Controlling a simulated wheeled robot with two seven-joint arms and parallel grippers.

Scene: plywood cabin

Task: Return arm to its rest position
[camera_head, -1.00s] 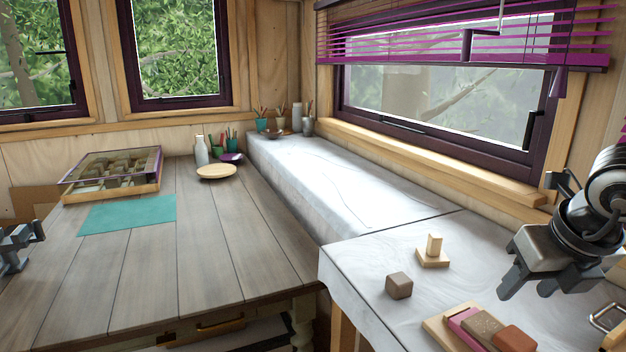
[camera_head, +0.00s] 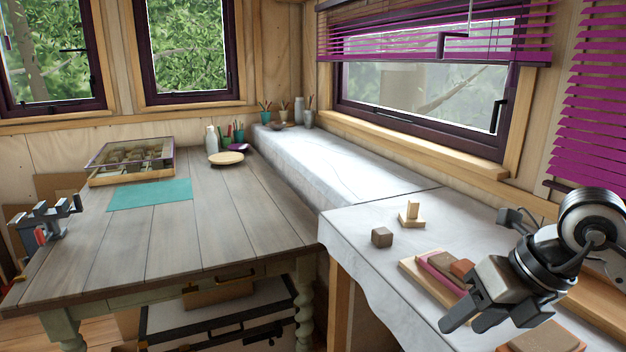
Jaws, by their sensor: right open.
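My right gripper (camera_head: 468,322) is dark grey and hangs over the front right part of the white-covered counter (camera_head: 352,222). Its two fingers are apart, with nothing seen between them. It is in front of a wooden tray (camera_head: 407,266) holding pink, brown and reddish blocks and covers part of the tray's right end. The right arm comes in from the right edge of the view. My left gripper and arm do not show.
A brown cube (camera_head: 382,237) and a small wooden stand (camera_head: 411,216) sit left of the tray. A brown block (camera_head: 545,338) lies at the bottom right. A grey vise (camera_head: 45,226) is at the plank table's left edge. The table's (camera_head: 200,238) middle is clear.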

